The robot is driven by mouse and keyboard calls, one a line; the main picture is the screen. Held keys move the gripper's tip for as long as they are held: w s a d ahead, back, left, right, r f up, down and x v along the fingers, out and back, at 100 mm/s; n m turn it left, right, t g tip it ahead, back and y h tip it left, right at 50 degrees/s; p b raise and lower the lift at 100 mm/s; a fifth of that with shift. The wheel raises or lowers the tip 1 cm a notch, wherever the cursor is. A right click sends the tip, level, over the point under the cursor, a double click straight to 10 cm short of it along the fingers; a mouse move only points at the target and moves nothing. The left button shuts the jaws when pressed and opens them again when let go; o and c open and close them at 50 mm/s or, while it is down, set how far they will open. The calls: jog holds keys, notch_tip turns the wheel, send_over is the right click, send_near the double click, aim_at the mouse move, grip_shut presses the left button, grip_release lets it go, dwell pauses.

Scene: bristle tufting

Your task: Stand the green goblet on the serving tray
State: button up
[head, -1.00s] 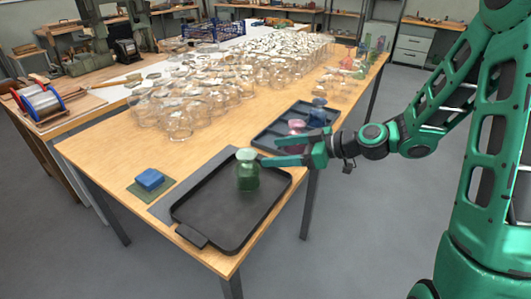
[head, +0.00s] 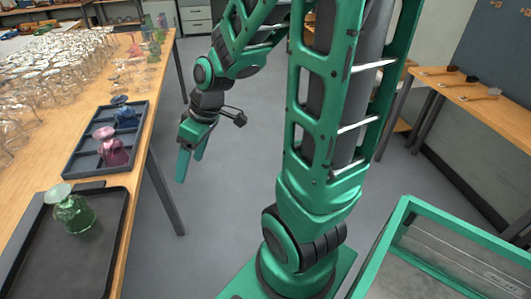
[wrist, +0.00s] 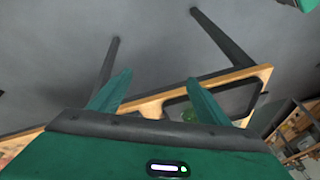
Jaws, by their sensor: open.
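The green goblet (head: 74,212) is on the black serving tray (head: 117,215) at the lower left of the head view. It looks upside down, with its pale round foot at the top and its green bowl on the tray. My gripper (head: 190,167) is open and empty, pointing down past the right edge of the table, well apart from the goblet. In the wrist view my two fingers (wrist: 155,95) are spread, with the tray (wrist: 240,98) and part of the green goblet (wrist: 190,115) seen beyond them.
A dark compartment tray (head: 80,165) behind the serving tray holds a pink goblet (head: 110,148) and a blue one (head: 125,114). Many clear glasses (head: 50,75) crowd the table's left. A green-framed bin (head: 450,245) stands at lower right. The floor beside the table is clear.

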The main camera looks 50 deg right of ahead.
jog(key=s+d+r+m+g+h, duration=0.1)
jog(key=s+d+r+m, duration=0.1)
jog(key=s+d+m, duration=0.3)
jog(key=s+d+r+m+g+h, duration=0.1)
jog(key=s+d+m, duration=0.5)
jog(key=s, duration=0.7)
notch_tip(320, 180, up, 2)
jog(key=shift+s+r+g+h, duration=0.15)
jog(key=shift+r+g+h, duration=0.1)
jog(key=shift+g+h, duration=0.2)
